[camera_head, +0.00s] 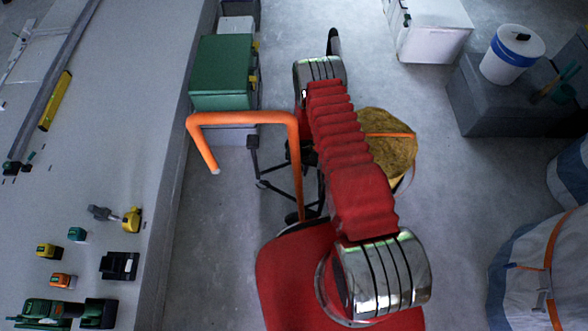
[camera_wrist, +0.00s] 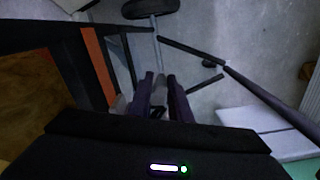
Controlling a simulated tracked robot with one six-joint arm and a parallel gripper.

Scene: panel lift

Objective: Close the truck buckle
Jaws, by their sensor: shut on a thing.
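In the wrist view, my gripper (camera_wrist: 160,82) has its dark fingers close together on a small dark piece, which looks like the truck buckle (camera_wrist: 160,112). The fingers hide most of it, so its exact pose cannot be told. An orange strap (camera_wrist: 97,62) runs to the left of the fingers, beside a brown load (camera_wrist: 35,95). The truck's black frame (camera_wrist: 190,49) and a wheel (camera_wrist: 150,8) show beyond. In the head view, the load (camera_head: 393,140) with its orange strap (camera_head: 388,135) stands behind my red arm. My arm hides the gripper and buckle there.
A long grey bench (camera_head: 90,150) with tools fills the left. A green case (camera_head: 222,72) stands behind the truck. A white box (camera_head: 433,30), a grey block (camera_head: 500,100) bearing a white bucket (camera_head: 512,55), and large white bags (camera_head: 530,270) stand right. Floor between is clear.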

